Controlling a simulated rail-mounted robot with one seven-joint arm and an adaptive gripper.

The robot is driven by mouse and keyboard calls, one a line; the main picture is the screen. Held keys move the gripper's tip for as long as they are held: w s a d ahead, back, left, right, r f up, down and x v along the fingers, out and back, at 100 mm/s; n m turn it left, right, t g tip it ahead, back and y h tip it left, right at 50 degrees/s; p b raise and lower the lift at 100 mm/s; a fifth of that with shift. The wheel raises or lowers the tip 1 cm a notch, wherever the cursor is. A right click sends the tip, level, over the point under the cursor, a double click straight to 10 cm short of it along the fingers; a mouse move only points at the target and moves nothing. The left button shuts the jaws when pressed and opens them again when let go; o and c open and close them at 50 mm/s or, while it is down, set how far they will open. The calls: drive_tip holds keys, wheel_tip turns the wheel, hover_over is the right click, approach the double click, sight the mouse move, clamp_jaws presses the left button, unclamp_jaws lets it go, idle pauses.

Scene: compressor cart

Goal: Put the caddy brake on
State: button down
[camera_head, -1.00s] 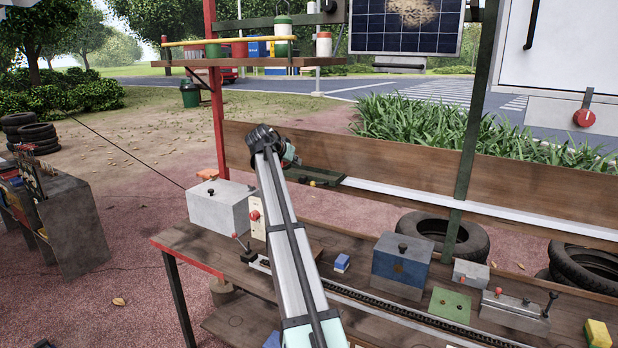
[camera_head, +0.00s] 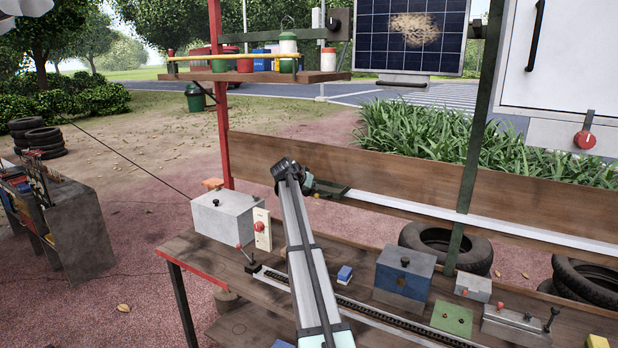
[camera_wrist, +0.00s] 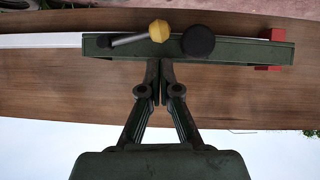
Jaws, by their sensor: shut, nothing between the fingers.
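The caddy (camera_wrist: 230,55) is a dark green block on the white rail (camera_wrist: 40,41) along the wooden board. In the wrist view it carries a metal lever (camera_wrist: 130,39) with a yellow knob (camera_wrist: 159,31), lying nearly along the block, and a round black knob (camera_wrist: 198,41) beside it. Red blocks (camera_wrist: 276,34) sit at its right end. My gripper (camera_wrist: 160,65) is shut and empty, its tips at the caddy's edge just below the yellow knob; I cannot tell whether they touch. In the head view my gripper (camera_head: 307,183) is beside the caddy (camera_head: 332,192), partly hiding it.
A workbench (camera_head: 190,248) stands in front of the board, with a grey box (camera_head: 223,220), a blue box (camera_head: 402,277) and a green plate (camera_head: 452,318). A shelf (camera_head: 260,76) of jars is above the board. The rail is clear to the right of the caddy.

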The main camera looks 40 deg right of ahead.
drive_tip(key=shift+d+f, duration=0.15)
drive_tip(key=shift+f, duration=0.8)
drive_tip(key=shift+w+f+n+g+h+b, duration=0.15)
drive_tip(key=shift+f+n+g+h+b, duration=0.2)
drive_tip(key=shift+f+b, duration=0.2)
drive_tip(key=shift+r, duration=0.25)
